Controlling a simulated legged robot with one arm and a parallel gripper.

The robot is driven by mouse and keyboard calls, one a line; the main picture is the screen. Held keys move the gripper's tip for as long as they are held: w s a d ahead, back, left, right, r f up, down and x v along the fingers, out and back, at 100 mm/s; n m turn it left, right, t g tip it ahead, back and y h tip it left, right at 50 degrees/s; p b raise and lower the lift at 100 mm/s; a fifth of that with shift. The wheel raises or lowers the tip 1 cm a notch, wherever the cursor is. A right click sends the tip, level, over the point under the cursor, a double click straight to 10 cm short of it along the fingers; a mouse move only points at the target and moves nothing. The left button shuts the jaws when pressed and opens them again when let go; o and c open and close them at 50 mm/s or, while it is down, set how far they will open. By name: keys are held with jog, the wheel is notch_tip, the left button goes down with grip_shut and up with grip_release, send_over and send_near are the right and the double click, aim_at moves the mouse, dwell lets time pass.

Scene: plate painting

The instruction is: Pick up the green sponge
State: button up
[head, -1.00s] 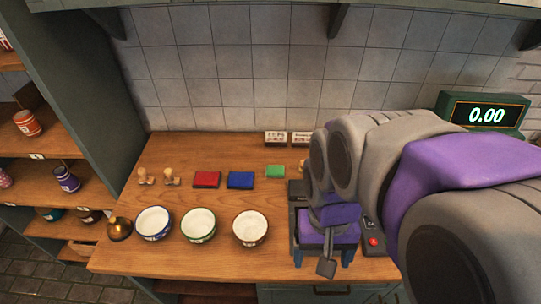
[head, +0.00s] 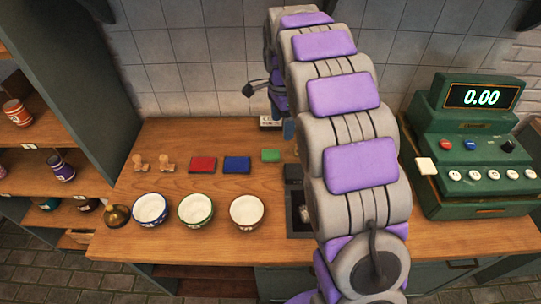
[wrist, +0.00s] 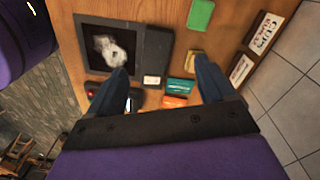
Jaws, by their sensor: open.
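The green sponge (head: 271,155) lies on the wooden counter, right of a blue pad. In the wrist view the sponge (wrist: 200,14) is near the top edge, beyond the fingertips. My gripper (wrist: 161,68) is open, its two dark blue fingers apart with nothing held between them. The sponge is outside the gap between the fingers. In the head view my arm reaches over the counter toward the wall, and its bent links hide most of the gripper.
A red pad (head: 203,165) and a blue pad (head: 236,165) lie left of the sponge. Three bowls (head: 196,210) stand in front. A green cash register (head: 470,150) stands right. Small teal (wrist: 180,86) and orange (wrist: 174,101) boxes sit below the finger gap.

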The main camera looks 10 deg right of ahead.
aim_at(273, 153)
jog(key=w+f+m, duration=0.4)
jog(key=w+f, duration=0.1)
jog(key=w, duration=0.4)
jog(key=f+b, duration=0.1)
jog(key=f, duration=0.4)
jog(key=f+b, duration=0.2)
jog(key=f, duration=0.4)
jog(key=f+b, duration=0.1)
jog(key=f, duration=0.5)
jog(key=shift+s+a+f+b, duration=0.2)
jog(key=shift+a+f+b, duration=0.05)
jog(key=shift+a+b, duration=0.15)
jog(key=shift+r, duration=0.1)
jog(key=shift+c, duration=0.5)
jog(key=c, duration=1.1)
jog(key=shift+r+p, duration=0.8)
jog(key=shift+r, duration=0.95)
jog(key=shift+s+r, duration=0.15)
jog(key=shift+s, duration=0.75)
jog(key=s+p, duration=0.1)
jog(key=s, duration=0.3)
jog(key=s+p, duration=0.1)
jog(key=s, duration=0.4)
jog(key=s+r, duration=0.1)
jog(key=s, duration=0.4)
jog(key=shift+s+r+p, duration=0.1)
jog(key=shift+s+p, duration=0.05)
jog(key=shift+p, duration=0.25)
